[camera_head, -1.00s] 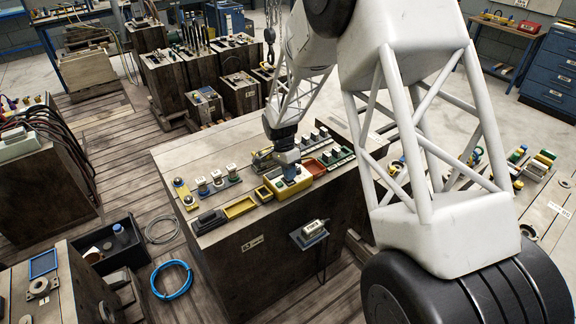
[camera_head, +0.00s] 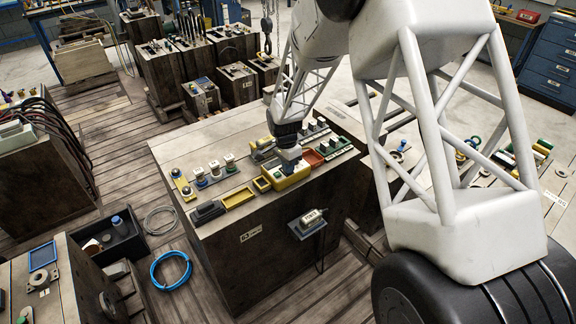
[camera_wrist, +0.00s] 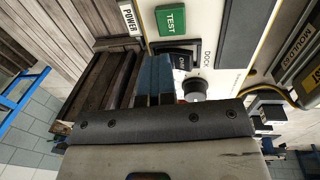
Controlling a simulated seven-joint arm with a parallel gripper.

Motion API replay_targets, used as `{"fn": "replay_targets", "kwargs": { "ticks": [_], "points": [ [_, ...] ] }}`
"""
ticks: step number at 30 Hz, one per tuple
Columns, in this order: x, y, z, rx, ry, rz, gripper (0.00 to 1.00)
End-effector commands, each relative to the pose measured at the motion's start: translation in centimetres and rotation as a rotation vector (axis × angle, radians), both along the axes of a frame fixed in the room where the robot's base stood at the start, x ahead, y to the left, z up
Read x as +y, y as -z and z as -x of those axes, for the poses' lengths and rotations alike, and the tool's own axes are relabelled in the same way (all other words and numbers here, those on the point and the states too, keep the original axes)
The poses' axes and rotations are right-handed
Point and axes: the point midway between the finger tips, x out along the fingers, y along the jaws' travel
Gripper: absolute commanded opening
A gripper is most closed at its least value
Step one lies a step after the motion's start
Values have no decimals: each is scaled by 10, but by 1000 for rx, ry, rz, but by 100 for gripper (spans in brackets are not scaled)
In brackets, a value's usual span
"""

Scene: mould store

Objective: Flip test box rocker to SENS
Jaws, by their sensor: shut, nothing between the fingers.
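The test box (camera_head: 287,180) is yellow with a pale top and sits near the front edge of a dark block. My gripper (camera_head: 288,152) points down over it. In the wrist view its pale panel (camera_wrist: 228,62) carries a green TEST label (camera_wrist: 171,19), a black rocker (camera_wrist: 179,57) and a round black knob (camera_wrist: 196,88). The shut blue fingers (camera_wrist: 155,76) of my gripper are empty and lie right beside the rocker. I cannot tell whether they touch it. The fingers and gripper body hide part of the panel; the rocker's position is unclear.
Yellow trays (camera_head: 238,199) and a black box (camera_head: 207,212) stand left of the test box. Several knobs and switches line the block top behind. A small device (camera_head: 313,217) sits on a side shelf below. A blue hose coil (camera_head: 171,271) lies on the floor.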

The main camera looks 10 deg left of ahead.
Motion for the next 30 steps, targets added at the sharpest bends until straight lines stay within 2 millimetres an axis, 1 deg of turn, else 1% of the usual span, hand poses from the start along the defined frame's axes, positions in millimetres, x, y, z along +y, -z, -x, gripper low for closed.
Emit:
{"fn": "replay_targets", "kwargs": {
  "ticks": [1, 12, 22, 30],
  "points": [
    [-3, 7, 4, -6, 0, -10, 0],
    [-7, 15, 9, -23, 1, -30, 0],
    [-8, 18, 10, -18, 1, -28, 0],
    [-3, 16, 5, -21, 1, -29, 0]
  ]
}}
